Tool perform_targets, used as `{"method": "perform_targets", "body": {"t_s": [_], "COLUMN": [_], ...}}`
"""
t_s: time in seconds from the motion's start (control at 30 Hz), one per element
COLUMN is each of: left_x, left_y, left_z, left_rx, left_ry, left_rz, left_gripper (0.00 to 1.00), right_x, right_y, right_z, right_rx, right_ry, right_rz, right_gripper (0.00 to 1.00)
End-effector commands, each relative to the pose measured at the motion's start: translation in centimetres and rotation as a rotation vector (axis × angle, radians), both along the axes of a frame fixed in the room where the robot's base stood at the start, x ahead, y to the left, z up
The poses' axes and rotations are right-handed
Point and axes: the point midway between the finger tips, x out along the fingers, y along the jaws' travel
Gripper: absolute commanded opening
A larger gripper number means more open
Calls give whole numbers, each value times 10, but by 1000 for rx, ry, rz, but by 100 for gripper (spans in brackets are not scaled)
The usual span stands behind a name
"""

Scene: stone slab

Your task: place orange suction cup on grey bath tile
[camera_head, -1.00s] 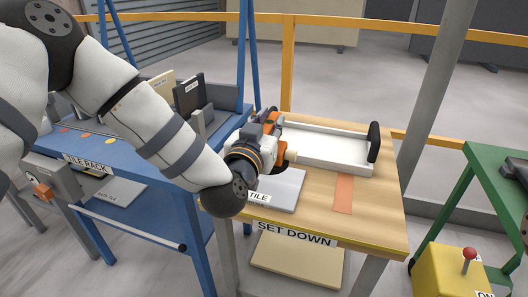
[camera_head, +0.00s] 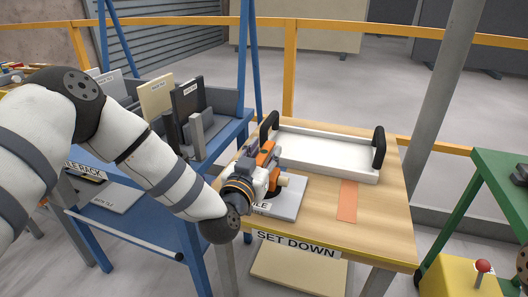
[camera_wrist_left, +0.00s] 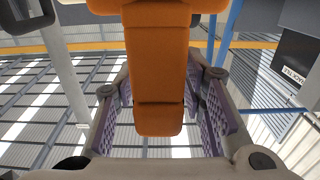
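The orange suction cup (camera_head: 265,155) is in my left gripper (camera_head: 268,177), over the grey bath tile (camera_head: 287,205) on the wooden table. In the left wrist view, its orange body (camera_wrist_left: 158,70) stands between the purple-lined fingers (camera_wrist_left: 165,100), which appear shut on it. The arm and gripper cover the tile's left part and most of its label. The underside of the cup is hidden, so I cannot tell whether it touches the tile. My right gripper is not in view.
A white tray (camera_head: 325,168) with black handles stands behind the tile. An orange strip (camera_head: 348,200) lies right of it on the table (camera_head: 385,215). A blue rack (camera_head: 225,138) with upright tiles is at left, a green stand (camera_head: 470,185) at right.

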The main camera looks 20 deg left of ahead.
Motion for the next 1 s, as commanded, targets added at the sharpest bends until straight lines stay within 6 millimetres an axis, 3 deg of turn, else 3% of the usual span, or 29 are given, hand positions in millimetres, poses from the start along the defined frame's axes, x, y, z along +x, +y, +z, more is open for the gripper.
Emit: {"method": "perform_targets", "body": {"t_s": [0.33,0.8,1.0], "left_x": [-2,-102,-120], "left_y": [0,3,4], "left_z": [6,5,4], "left_rx": [0,1,0], "left_ry": [-2,0,0], "left_rz": [0,-2,1], "left_gripper": [41,41,41], "right_x": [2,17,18], "right_y": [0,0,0], "right_z": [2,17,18], "right_rx": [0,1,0], "right_ry": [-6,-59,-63], "right_rz": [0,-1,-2], "right_gripper": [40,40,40]}}
